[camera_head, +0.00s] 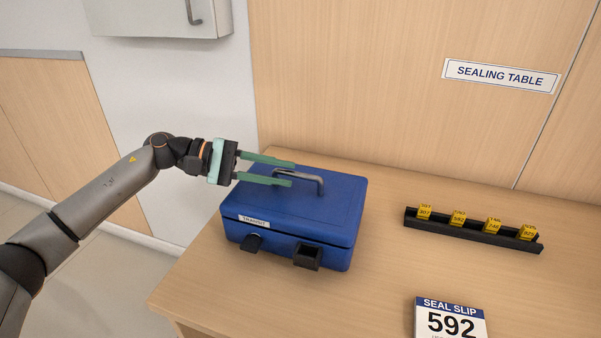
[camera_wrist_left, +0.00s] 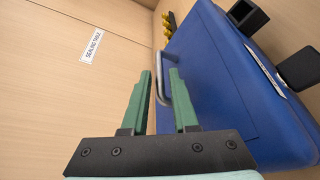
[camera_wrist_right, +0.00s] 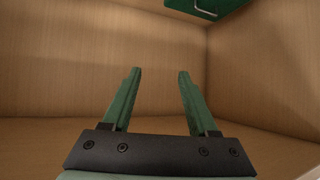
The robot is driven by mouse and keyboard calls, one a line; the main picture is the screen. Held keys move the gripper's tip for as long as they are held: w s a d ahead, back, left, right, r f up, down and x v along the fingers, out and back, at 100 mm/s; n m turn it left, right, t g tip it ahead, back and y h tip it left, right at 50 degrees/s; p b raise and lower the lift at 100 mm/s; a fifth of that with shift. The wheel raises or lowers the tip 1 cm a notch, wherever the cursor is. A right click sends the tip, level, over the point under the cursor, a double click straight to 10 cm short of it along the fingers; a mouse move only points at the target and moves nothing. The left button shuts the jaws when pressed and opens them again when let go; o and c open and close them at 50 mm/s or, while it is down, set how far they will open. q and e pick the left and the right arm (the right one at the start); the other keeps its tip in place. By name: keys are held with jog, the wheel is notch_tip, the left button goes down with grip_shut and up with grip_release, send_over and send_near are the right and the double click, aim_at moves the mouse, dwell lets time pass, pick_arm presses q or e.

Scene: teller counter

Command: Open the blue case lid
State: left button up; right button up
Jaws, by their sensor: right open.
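The blue case (camera_head: 330,215) stands on the table with its lid shut. A grey bar handle (camera_head: 318,182) rises from the lid top, and a "TRANSIT" label (camera_head: 254,221) is on the front. Two black fittings, a left one (camera_head: 253,243) and a right one (camera_head: 308,257), stick out of the front. My left gripper (camera_head: 294,174) is open above the lid, fingertips at the handle. In the left wrist view the handle (camera_wrist_left: 181,98) shows between and beyond the fingertips; I cannot tell whether they touch it. My right gripper (camera_wrist_right: 160,75) is open and empty.
A black rack (camera_head: 470,231) with several yellow numbered tags lies right of the case. A seal slip sign (camera_head: 450,318) reading 592 stands at the front. Bare table lies between. The right wrist view shows wooden panels and a green object (camera_wrist_right: 205,8) above.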

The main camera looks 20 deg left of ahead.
aim_at(291, 175)
pick_arm(q)
jog(key=shift+x, duration=2.15)
pick_arm(e)
jog(key=shift+s+f+g, duration=0.5)
jog(key=shift+s+f, duration=0.2)
jog(key=shift+f, duration=0.25)
pick_arm(q)
jog(key=shift+w, duration=0.1)
jog(key=shift+c, duration=0.2)
grip_shut()
pick_arm(e)
jog(key=shift+s, duration=0.1)
jog(key=shift+f, duration=0.1)
